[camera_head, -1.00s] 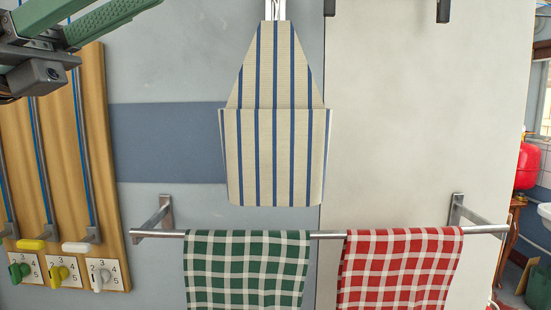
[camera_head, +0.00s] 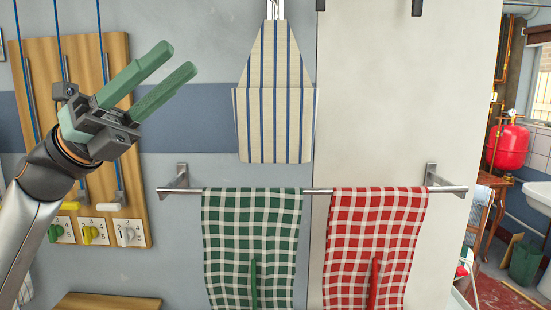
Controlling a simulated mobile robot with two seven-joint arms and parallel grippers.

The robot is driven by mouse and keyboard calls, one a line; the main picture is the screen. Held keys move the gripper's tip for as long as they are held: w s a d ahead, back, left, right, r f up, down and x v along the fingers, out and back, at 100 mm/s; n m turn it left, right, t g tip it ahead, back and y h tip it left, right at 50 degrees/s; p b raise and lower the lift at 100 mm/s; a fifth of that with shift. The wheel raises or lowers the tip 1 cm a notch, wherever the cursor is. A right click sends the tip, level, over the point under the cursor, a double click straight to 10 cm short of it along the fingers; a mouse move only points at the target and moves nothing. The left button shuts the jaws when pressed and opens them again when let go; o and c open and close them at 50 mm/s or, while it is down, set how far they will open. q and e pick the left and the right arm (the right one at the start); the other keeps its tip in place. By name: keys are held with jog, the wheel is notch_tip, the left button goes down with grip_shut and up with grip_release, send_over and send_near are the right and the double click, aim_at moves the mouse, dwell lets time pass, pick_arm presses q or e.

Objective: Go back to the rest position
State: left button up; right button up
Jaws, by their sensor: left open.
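My left gripper (camera_head: 182,72) is at the upper left in the head view. Its two green fingers are apart and empty, pointing up and to the right. It is in front of the wall and the right part of the wooden board, left of the striped cloth and touching nothing that I can see. My right gripper is not in view.
A striped cloth (camera_head: 274,110) hangs on the wall. Green (camera_head: 252,225) and red (camera_head: 372,235) checked towels hang on a metal rail (camera_head: 318,191). A wooden board (camera_head: 122,60) with numbered dials is at left. A wooden surface (camera_head: 105,302) shows below. A sink (camera_head: 538,195) is far right.

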pick_arm(q)
jog(key=w+a+f+n+t+y, duration=0.1)
jog(key=w+f+n+t+y, duration=0.1)
jog(key=w+f+n+t, duration=0.5)
jog(key=w+a+f+n+t+y, duration=0.1)
jog(key=w+f+n+t, duration=0.2)
jog(key=f+n+t, duration=0.8)
notch_tip(320, 180, down, 21)
jog(key=w+a+n+t+y, duration=0.2)
jog(key=n+t+y, duration=0.1)
jog(key=n+y, duration=1.2)
jog(key=s+f+n+g+y, duration=0.25)
jog(key=s+f+n, duration=0.3)
jog(key=f, duration=0.65)
jog(key=s+f+n+g+y, duration=0.1)
jog(key=s+f+n+g, duration=0.4)
jog(key=f, duration=0.6)
jog(key=s+f+n+g, duration=0.1)
jog(key=s+f+g, duration=0.1)
jog(key=s+f, duration=0.4)
jog(key=s+f+n+g+y+p, duration=0.1)
jog(key=s+f+g, duration=0.1)
jog(key=s+f, duration=0.4)
jog(key=s, duration=0.5)
jog(key=shift+a+f+n, duration=0.2)
jog(key=shift+f+n, duration=0.1)
jog(key=shift+n, duration=0.05)
